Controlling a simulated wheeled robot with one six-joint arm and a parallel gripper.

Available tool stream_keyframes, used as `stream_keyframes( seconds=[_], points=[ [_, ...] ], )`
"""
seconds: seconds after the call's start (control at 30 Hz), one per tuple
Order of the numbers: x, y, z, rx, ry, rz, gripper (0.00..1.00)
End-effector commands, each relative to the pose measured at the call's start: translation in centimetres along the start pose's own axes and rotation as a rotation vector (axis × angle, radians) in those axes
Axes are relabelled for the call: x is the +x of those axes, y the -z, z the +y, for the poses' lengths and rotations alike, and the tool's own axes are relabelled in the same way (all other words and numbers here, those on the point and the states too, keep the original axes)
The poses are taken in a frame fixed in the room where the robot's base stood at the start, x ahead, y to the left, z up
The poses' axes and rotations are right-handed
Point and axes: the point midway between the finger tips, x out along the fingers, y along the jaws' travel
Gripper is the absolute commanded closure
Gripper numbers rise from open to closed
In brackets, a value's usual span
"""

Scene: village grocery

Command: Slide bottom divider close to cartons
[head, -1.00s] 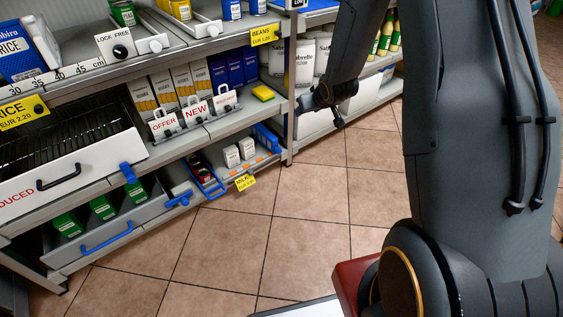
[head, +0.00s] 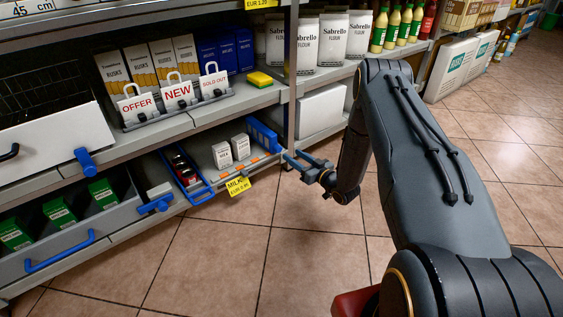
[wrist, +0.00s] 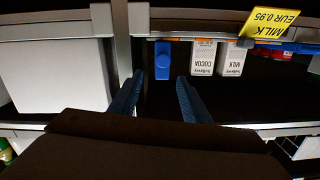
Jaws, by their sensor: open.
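Two small white cartons (head: 231,150) stand side by side on the bottom shelf. The blue divider (head: 263,136) stands to the right of the cartons with a gap between. My gripper (head: 298,161) is open and empty in front of the shelf. In the wrist view its blue fingers (wrist: 159,82) stand apart, either side of the divider's end in the picture; no contact shows.
A grey shelf post (wrist: 122,45) stands close beside the divider. A yellow milk price tag (head: 238,185) hangs on the shelf edge. A blue-framed tray with dark red items (head: 188,172) is left of the cartons. A white box (head: 322,112) lies right of the post. The floor is clear.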

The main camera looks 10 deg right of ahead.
Motion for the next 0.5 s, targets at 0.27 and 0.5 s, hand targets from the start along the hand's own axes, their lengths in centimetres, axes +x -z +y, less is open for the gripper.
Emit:
stream_keyframes(
  seconds=[0.27, 0.5],
  points=[
    [0.0, -2.4, -0.1, 0.015, 0.033, 0.056, 0.57],
    [2.3, -2.3, -0.1, 0.015, 0.033, 0.056, 0.57]
  ],
)
